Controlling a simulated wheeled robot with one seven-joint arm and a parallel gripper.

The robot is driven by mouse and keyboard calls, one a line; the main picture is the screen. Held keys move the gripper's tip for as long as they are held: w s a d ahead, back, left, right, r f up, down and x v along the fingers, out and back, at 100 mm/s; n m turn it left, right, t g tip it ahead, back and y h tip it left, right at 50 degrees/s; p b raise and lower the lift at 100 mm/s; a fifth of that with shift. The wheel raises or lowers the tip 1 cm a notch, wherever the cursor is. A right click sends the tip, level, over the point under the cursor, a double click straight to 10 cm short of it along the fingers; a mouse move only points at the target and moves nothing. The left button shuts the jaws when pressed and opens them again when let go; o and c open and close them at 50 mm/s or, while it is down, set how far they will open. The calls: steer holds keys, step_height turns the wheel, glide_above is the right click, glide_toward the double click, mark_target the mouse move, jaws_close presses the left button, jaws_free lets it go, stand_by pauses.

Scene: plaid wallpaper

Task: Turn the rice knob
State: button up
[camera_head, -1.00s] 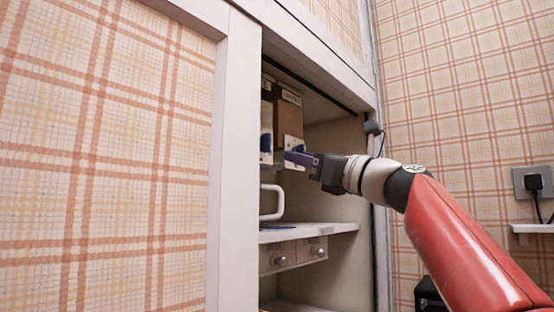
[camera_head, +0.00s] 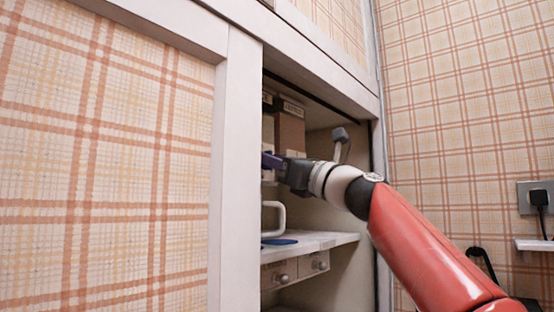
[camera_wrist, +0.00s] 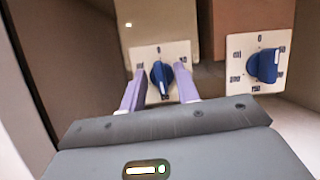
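Two dispensers stand side by side in the open cupboard, a tan one (camera_wrist: 160,22) on the left and a brown one (camera_wrist: 238,28) on the right. The brown one also shows in the head view (camera_head: 291,130). Their labels are too small to read, so I cannot tell which is rice. Each has a white dial plate with a blue knob: the left knob (camera_wrist: 161,80) and the right knob (camera_wrist: 264,66). My gripper (camera_wrist: 159,92) is open, with its purple fingers on either side of the left knob. Contact is not clear. In the head view my gripper (camera_head: 271,160) is partly hidden by the cupboard frame.
Below is a shelf (camera_head: 318,240) with a white handle-shaped thing (camera_head: 277,212) and a flat blue item (camera_head: 279,241). Small drawers (camera_head: 297,268) sit under it. The white cupboard frame (camera_head: 235,150) is close on the left. A wall socket (camera_head: 537,197) is at right.

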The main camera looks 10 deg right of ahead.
jaws_close()
steer(key=shift+n, duration=0.5)
steer(key=shift+w+d+r+n+g+y+p, duration=0.1)
steer(key=shift+n+g+y+p, duration=0.15)
steer(key=shift+n+g+p, duration=2.1)
steer(key=shift+s+a+n+g+y+p, duration=0.1)
steer(key=shift+n+g+y+p, duration=0.3)
steer(key=shift+n, duration=4)
steer(key=shift+w+d+r+n+g+y+p, duration=0.15)
steer(key=shift+n+g+p, duration=1.15)
steer(key=shift+n, duration=2.05)
steer(key=shift+f, duration=0.2)
steer(key=shift+o, duration=0.3)
jaws_free()
